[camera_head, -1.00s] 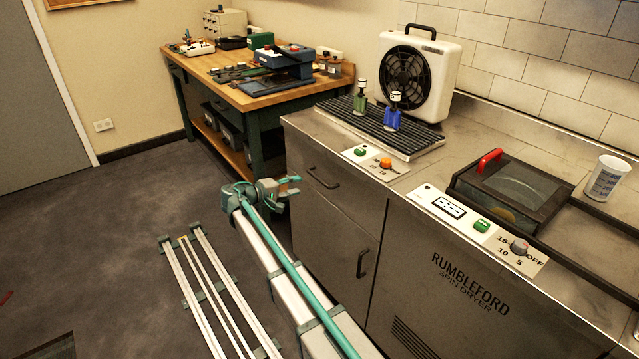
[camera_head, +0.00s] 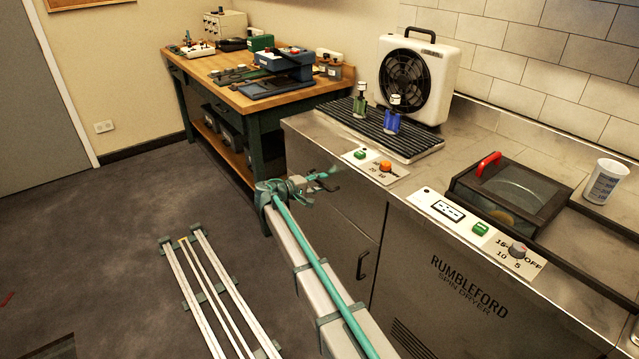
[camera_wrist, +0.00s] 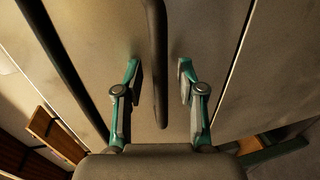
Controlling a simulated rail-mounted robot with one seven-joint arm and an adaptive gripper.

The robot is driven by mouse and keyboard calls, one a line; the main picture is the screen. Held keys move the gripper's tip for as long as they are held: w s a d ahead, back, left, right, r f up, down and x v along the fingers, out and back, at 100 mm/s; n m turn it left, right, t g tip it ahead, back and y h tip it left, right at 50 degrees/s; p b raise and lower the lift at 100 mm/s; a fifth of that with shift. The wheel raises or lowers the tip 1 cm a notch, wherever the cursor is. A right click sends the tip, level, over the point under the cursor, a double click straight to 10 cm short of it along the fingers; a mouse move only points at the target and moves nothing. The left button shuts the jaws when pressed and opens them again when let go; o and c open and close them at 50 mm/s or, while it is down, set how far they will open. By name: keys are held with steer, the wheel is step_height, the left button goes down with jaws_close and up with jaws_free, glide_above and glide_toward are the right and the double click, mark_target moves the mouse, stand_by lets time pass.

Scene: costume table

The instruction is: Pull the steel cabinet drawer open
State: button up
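The steel cabinet drawer (camera_head: 346,212) appears shut flush in the cabinet front. Its dark bar handle (camera_wrist: 159,108) runs between my fingers in the wrist view. In the head view my gripper partly covers the handle. My gripper (camera_head: 322,180) is open at the drawer front. In the wrist view, the teal-and-grey fingers of my gripper (camera_wrist: 159,68) stand one on each side of the handle, with a visible gap on both sides. Whether the fingertips touch the drawer face cannot be told.
A lower cabinet door with a vertical handle (camera_head: 362,264) sits below the drawer. The spin dryer (camera_head: 465,290) is to the right. A wooden workbench (camera_head: 222,84) stands behind left. Open floor (camera_head: 120,220) lies left. Two small bottles stand on the ribbed counter rack (camera_head: 425,140).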

jaws_close()
stand_by(0.5)
